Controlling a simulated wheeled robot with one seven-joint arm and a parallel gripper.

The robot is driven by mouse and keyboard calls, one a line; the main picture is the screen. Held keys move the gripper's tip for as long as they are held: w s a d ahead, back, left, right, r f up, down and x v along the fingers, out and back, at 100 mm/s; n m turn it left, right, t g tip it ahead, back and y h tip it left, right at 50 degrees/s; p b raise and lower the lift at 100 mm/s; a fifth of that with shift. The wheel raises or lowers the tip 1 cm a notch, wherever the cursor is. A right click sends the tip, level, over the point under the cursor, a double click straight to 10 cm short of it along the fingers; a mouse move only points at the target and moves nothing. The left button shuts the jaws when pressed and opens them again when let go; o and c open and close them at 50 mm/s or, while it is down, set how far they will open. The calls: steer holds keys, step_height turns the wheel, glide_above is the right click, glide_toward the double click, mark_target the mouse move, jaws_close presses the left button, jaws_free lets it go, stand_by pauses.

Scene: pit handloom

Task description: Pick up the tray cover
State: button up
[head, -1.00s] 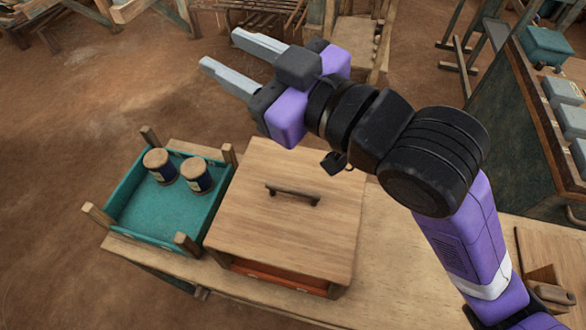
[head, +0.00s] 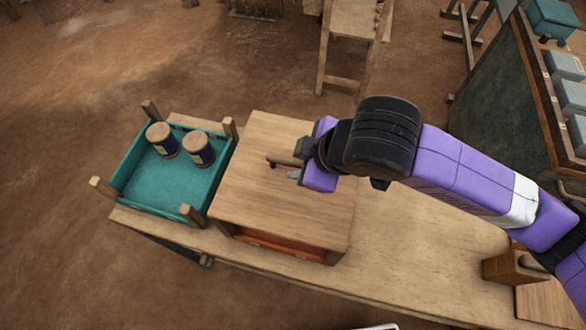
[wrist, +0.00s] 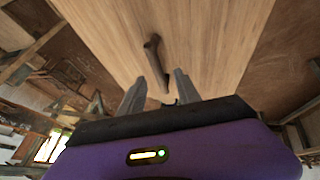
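The tray cover (head: 285,205) is a flat light-wood board with a dark bar handle (head: 278,160) on top. It lies over an orange-red tray (head: 275,243), whose front shows below the cover's edge. My gripper (head: 294,175) is over the cover beside the handle, partly hidden by my wrist in the head view. In the wrist view, the fingers of my gripper (wrist: 158,82) are apart, with the handle (wrist: 154,58) in line with the gap between them. Nothing is held. I cannot tell whether the fingers touch the handle.
A teal tray (head: 165,190) with wooden corner posts stands left of the cover and holds two wood-topped spools (head: 198,150). The wooden bench (head: 400,240) has clear room to the right. A wooden block (head: 508,267) and grey boxes (head: 562,66) are farther right.

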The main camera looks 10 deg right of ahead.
mark_target(294, 163)
steer(key=shift+x, duration=1.6)
steer(key=shift+d, duration=0.1)
jaws_close()
